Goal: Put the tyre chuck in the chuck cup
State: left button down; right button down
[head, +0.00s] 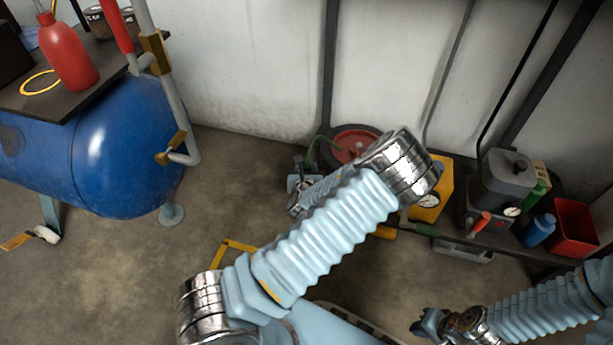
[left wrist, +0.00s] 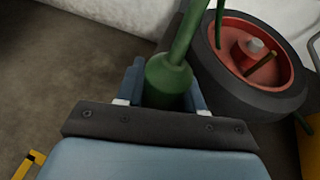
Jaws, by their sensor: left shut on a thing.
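A green piece with a tapering stem (left wrist: 168,80), which I take for the tyre chuck, stands between the two fingers of my left gripper (left wrist: 163,92) in the left wrist view. The fingers are shut on its thick lower part. In the head view a thin green hose (head: 312,146) arcs near that gripper toward the wheel; my arm partly hides the gripper. My right gripper (head: 419,321) is low at the right in the head view, away from the objects, its fingers apart and empty. I cannot make out the chuck cup for certain.
A black tyre with a red hub (left wrist: 262,68) lies close to the right of the held piece. A yellow unit (head: 433,190), a grey machine (head: 500,180), a blue cylinder (head: 538,231) and a red bin (head: 574,226) stand along the wall. A blue tank (head: 110,150) is left. The middle floor is mostly open.

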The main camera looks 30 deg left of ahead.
pick_arm(q)
notch_tip(320, 180, down, 3)
jog(key=shift+r, duration=0.3)
jog(key=shift+f+b, duration=0.25)
jog(key=shift+b, duration=0.1)
jog(key=c, duration=0.7)
grip_release()
jog(key=shift+r, duration=0.1)
